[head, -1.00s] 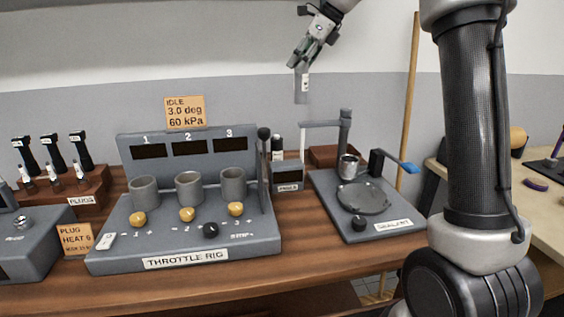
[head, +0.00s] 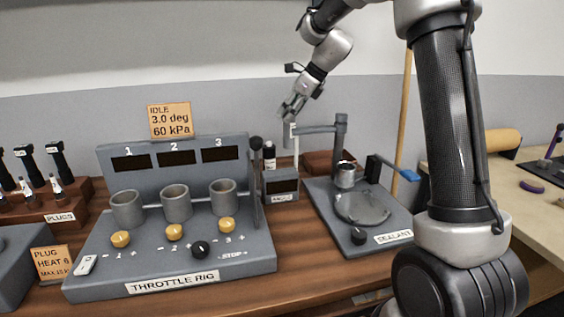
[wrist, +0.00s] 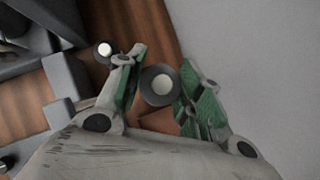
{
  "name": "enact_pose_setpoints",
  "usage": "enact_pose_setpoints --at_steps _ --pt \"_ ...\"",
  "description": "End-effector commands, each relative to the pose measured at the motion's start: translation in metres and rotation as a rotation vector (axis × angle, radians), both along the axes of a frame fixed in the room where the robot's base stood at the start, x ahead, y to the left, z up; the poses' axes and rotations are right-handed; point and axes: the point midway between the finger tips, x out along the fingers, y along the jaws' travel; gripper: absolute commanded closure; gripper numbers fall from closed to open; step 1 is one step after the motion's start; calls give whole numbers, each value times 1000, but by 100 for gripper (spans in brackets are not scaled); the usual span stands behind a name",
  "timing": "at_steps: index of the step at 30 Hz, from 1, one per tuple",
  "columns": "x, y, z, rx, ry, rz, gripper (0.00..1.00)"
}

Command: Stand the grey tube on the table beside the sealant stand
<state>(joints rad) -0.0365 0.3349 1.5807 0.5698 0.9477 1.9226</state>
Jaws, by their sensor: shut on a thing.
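My gripper (head: 293,110) is shut on the grey tube (head: 289,133), which hangs roughly upright below the fingers, near the free end of the sealant stand's arm. In the wrist view the tube (wrist: 158,86) shows end-on, with a pale round end, between the green-padded fingers (wrist: 155,95). The sealant stand (head: 318,212) has a grey base, a post with a side arm, a small cup and a round dish. The tube's lower part is hard to separate from the stand's arm end in the head view, and I cannot tell whether they touch.
The throttle rig (head: 180,245) stands to the left. A small grey box (head: 281,186) and a dark bottle (head: 269,157) stand between rig and stand. Bare wooden table (head: 300,262) shows in front.

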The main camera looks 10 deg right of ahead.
Motion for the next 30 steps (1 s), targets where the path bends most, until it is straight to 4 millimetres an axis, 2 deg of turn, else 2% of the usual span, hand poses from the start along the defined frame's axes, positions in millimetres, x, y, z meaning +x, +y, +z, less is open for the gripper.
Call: enact_pose_setpoints --at_steps 3,11,16,27,28,30 --pt "-1 0 -22 1 5 -1 100" --pt "0 0 -56 0 3 -1 100" --pt "0 0 -85 0 3 -1 100" --pt "0 0 -92 0 0 -1 100" --pt "0 0 -92 0 0 -1 59" --pt "0 0 -92 0 2 0 46"
